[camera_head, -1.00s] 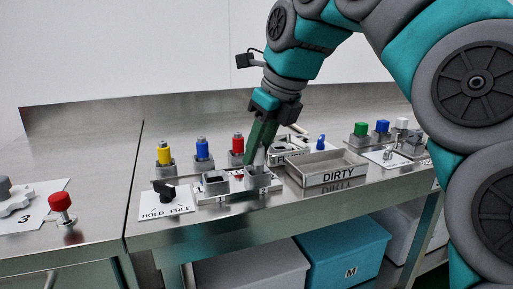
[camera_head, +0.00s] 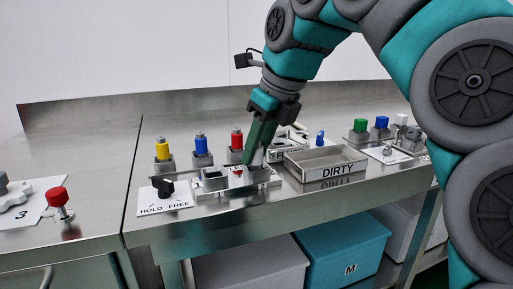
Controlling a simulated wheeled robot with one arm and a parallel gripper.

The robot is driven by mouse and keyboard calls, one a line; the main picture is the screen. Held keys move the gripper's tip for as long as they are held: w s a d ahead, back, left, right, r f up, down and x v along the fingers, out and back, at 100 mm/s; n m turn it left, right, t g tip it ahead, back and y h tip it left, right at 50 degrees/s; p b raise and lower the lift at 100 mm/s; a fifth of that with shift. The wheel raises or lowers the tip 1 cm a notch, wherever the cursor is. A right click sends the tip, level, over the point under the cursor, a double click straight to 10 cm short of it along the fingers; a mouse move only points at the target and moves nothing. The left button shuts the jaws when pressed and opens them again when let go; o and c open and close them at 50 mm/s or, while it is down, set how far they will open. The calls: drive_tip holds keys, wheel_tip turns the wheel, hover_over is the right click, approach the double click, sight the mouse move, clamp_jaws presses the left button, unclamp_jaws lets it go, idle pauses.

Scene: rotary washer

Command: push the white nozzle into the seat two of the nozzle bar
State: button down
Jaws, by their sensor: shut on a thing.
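The nozzle bar (camera_head: 235,188) lies near the front edge of the steel counter, with a dark square seat (camera_head: 213,180) at its left. My gripper (camera_head: 258,158) points down over the bar's right end and is shut on a pale piece (camera_head: 258,157), likely the white nozzle. The piece's lower end is at the right-hand seat block (camera_head: 259,176); how deep it sits I cannot tell. The fingers hide part of it. A small red patch (camera_head: 238,172) shows on the bar, left of the gripper.
Yellow (camera_head: 162,149), blue (camera_head: 200,145) and red (camera_head: 237,139) nozzles stand in holders behind the bar. A HOLD/FREE knob (camera_head: 164,188) is at left, a DIRTY tray (camera_head: 327,169) close at right. Green (camera_head: 361,125), blue and white-topped (camera_head: 401,121) pieces stand further right.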

drive_tip(key=c, duration=0.5)
unclamp_jaws()
drive_tip(key=shift+c, duration=0.2)
